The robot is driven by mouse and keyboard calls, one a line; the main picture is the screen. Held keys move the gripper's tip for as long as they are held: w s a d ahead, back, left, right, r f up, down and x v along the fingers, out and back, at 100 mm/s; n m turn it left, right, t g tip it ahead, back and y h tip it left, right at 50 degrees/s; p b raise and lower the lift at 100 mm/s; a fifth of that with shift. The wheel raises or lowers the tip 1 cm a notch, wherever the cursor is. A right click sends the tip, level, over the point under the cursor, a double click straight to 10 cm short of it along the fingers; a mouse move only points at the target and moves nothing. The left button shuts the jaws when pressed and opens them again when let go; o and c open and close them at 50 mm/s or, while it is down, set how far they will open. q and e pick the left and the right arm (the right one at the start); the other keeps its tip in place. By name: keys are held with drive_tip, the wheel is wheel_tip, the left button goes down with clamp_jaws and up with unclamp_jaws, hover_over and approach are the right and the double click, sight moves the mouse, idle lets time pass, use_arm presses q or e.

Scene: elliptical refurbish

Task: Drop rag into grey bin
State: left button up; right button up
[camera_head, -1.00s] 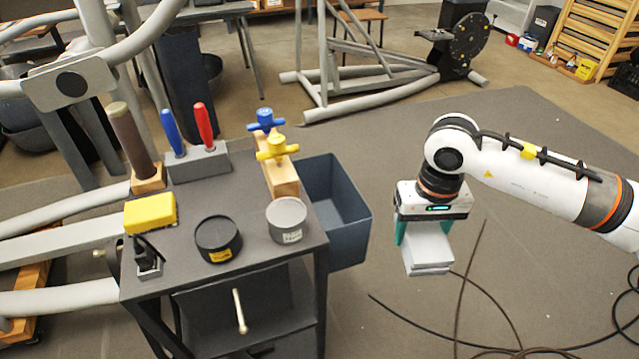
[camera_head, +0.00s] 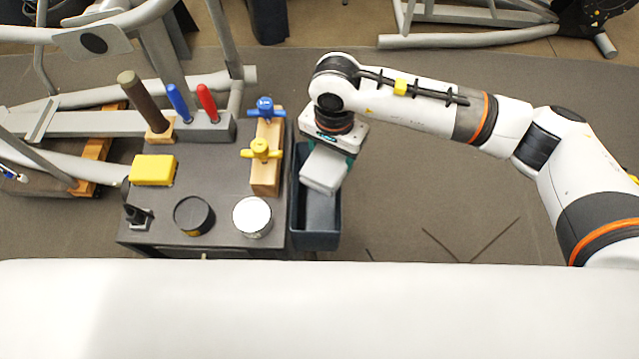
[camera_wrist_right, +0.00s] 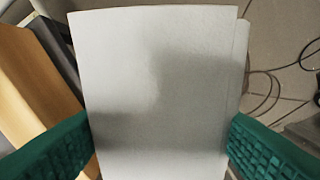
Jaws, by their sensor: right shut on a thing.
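The rag (camera_head: 324,168) is a folded pale grey-white block. My right gripper (camera_head: 330,152) is shut on it and holds it above the grey bin (camera_head: 316,240), over the bin's upper part. In the right wrist view the rag (camera_wrist_right: 160,90) fills the middle between the two green fingers (camera_wrist_right: 158,145). The grey bin is an open blue-grey box beside the table's right side. Part of its opening is hidden by the rag and gripper. My left gripper does not show.
The dark table (camera_head: 165,213) left of the bin carries a wooden block (camera_head: 266,178) with blue and yellow taps, a yellow sponge-like block (camera_head: 152,170), two round tins, and upright tools. Exercise-machine frames stand behind. Dark cables lie on the floor at right.

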drive_tip(key=shift+s+a+r, duration=0.25)
drive_tip(key=shift+a, duration=0.35)
use_arm(q)
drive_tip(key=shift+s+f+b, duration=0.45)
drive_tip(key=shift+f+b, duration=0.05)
drive_tip(key=shift+b, duration=0.3)
use_arm(e)
wheel_tip(320, 180, down, 6)
drive_tip(key=o, duration=1)
drive_tip(key=shift+r, duration=0.1)
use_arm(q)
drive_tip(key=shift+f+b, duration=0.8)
use_arm(e)
wheel_tip(320, 180, up, 12)
drive_tip(key=shift+f, duration=0.1)
